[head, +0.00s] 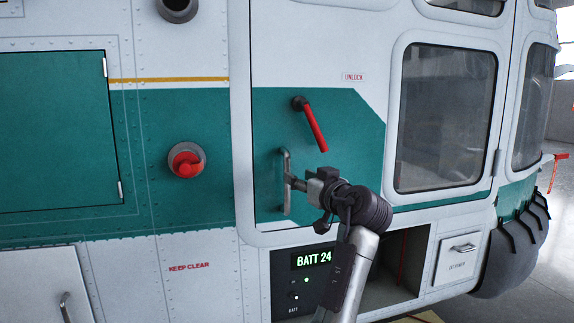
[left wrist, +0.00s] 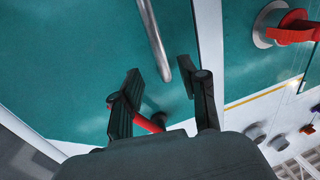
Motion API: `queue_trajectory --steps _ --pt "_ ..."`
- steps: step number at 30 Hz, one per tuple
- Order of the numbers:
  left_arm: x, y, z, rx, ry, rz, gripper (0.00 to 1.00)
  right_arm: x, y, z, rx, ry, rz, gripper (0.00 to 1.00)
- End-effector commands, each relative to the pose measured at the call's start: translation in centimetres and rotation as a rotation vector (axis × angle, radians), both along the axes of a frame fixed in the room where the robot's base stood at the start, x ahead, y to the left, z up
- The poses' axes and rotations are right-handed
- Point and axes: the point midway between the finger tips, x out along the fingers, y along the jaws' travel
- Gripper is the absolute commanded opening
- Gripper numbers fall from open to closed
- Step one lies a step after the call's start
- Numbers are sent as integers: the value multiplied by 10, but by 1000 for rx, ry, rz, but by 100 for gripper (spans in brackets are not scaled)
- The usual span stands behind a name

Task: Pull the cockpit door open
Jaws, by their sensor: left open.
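The cockpit door (head: 350,160) is white and green with a large window and looks closed, flush with the fuselage. Its upright metal grab handle (head: 286,200) is on the left part of the door. Above it, a red lever (head: 314,128) on a black pivot slants down to the right. My left gripper (head: 297,184) is at the handle's middle, its tips overlapping the bar. In the left wrist view, the open fingers (left wrist: 163,78) lie on either side of the handle bar (left wrist: 155,35). Contact cannot be told. My right gripper is out of view.
A red round fitting (head: 187,161) sticks out of the fuselage left of the door. Below the door are a lit BATT 24 panel (head: 313,259) and an open dark bay (head: 392,275). A dark bulky round part (head: 512,250) lies at the right; floor shows beyond.

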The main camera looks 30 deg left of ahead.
Motion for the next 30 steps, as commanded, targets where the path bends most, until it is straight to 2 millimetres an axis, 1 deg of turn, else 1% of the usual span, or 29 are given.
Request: queue_trajectory --steps 1,6,12,16,24,26,30 --pt "5 11 5 3 4 4 43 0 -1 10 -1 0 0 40" --pt "22 40 4 2 3 2 43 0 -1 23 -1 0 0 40" --pt "34 61 2 2 1 0 43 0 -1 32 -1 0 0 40" --pt "37 66 0 1 2 -1 43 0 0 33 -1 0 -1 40" --pt "38 66 -1 0 1 -2 43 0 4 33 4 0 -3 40" --pt "38 66 -1 0 1 -2 33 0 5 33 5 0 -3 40" --pt "38 66 -1 0 1 -2 10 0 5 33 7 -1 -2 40"
